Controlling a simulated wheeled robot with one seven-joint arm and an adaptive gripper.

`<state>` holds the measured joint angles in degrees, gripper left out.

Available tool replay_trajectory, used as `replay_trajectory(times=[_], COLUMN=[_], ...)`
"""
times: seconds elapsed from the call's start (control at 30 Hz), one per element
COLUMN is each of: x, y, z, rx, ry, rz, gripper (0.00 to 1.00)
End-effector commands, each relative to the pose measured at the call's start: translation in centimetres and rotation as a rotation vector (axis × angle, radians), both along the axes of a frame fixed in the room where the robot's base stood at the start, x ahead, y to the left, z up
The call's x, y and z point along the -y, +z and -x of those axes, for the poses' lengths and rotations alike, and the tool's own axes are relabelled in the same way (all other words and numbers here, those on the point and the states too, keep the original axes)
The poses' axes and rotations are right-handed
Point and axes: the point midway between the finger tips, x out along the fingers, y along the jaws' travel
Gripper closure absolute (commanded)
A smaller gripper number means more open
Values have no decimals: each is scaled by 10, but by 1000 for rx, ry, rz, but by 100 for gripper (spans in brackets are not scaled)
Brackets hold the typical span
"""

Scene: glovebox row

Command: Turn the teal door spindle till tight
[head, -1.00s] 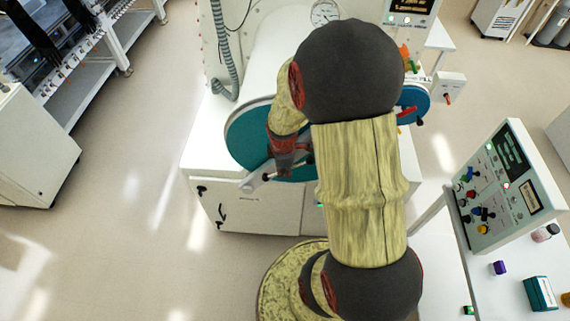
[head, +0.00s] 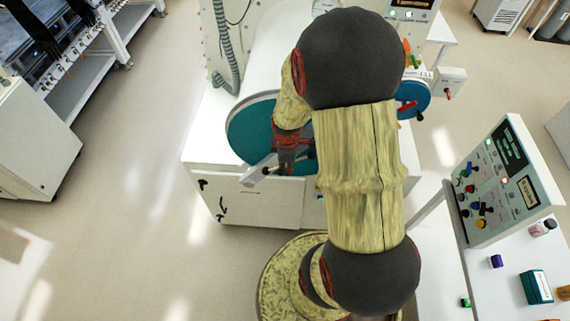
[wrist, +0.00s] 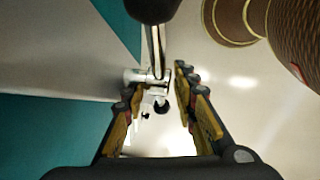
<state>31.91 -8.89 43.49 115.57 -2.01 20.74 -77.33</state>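In the wrist view, the spindle's metal rod (wrist: 154,52) runs down from a large black knob (wrist: 152,8) to a white fitting (wrist: 136,76), with a smaller black ball (wrist: 161,106) below. My gripper (wrist: 156,82) is open, one finger on each side of the lower rod and fitting. It also shows at the door in the head view (head: 290,168). Finger contact is unclear.
A control console (head: 515,195) and a white table with small coloured items stand at the right. A ribbed hose (head: 222,45) hangs behind the door. Floor at the left is clear.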

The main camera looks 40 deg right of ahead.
Motion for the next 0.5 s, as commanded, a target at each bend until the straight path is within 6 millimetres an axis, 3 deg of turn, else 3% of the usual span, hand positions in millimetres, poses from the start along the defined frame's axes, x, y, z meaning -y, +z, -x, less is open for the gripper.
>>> replay_trajectory(times=[0.27,0.5], x=[0,-4], y=[10,54], z=[0,5], rx=[2,6], ry=[0,1], rz=[2,4], gripper=[72,72])
